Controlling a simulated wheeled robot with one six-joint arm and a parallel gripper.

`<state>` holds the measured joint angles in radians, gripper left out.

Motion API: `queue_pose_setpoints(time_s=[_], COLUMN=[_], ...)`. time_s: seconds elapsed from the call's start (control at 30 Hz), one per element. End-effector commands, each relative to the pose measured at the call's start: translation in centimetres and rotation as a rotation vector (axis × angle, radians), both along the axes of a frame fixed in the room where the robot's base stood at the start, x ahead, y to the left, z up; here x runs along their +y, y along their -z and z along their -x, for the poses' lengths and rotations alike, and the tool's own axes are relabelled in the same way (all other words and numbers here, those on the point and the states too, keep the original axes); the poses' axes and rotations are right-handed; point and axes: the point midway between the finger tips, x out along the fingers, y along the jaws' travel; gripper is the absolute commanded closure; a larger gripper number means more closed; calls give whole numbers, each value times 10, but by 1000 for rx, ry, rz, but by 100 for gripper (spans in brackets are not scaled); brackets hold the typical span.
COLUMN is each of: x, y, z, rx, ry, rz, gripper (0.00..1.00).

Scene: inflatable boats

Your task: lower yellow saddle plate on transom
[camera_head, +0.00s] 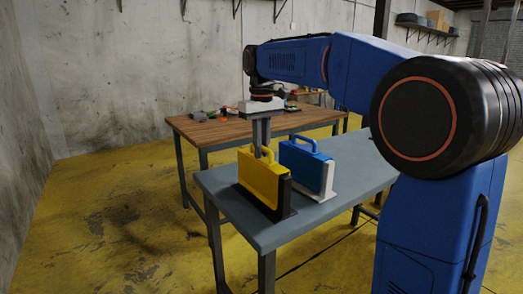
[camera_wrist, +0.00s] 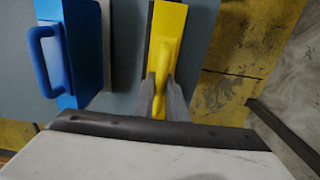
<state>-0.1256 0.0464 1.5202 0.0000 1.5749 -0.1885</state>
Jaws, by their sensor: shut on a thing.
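The yellow saddle plate (camera_head: 260,180) is upright at the black transom (camera_head: 284,197) on the near grey table. Its front face covers most of the transom, whose dark end and foot show at the right and below. I cannot tell whether the plate rests fully down. My gripper (camera_head: 262,150) points straight down and is shut on the plate's top handle. In the wrist view, the grey fingers (camera_wrist: 160,98) close on the yellow handle (camera_wrist: 161,72), and the plate's top (camera_wrist: 169,22) shows beyond it.
A blue saddle plate (camera_head: 304,168) with a handle stands close to the right, over a pale transom (camera_head: 328,182). The grey table (camera_head: 232,207) is bare at its front left. A wooden table (camera_head: 220,131) with small items stands behind.

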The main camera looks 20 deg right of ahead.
Motion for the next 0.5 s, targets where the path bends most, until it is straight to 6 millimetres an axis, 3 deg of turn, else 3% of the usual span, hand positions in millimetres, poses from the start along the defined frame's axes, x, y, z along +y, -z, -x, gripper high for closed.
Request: queue_pose_setpoints(time_s=[0.5], x=[0], y=[-25], z=[0], rx=[-1], ry=[0], rz=[0], gripper=[100])
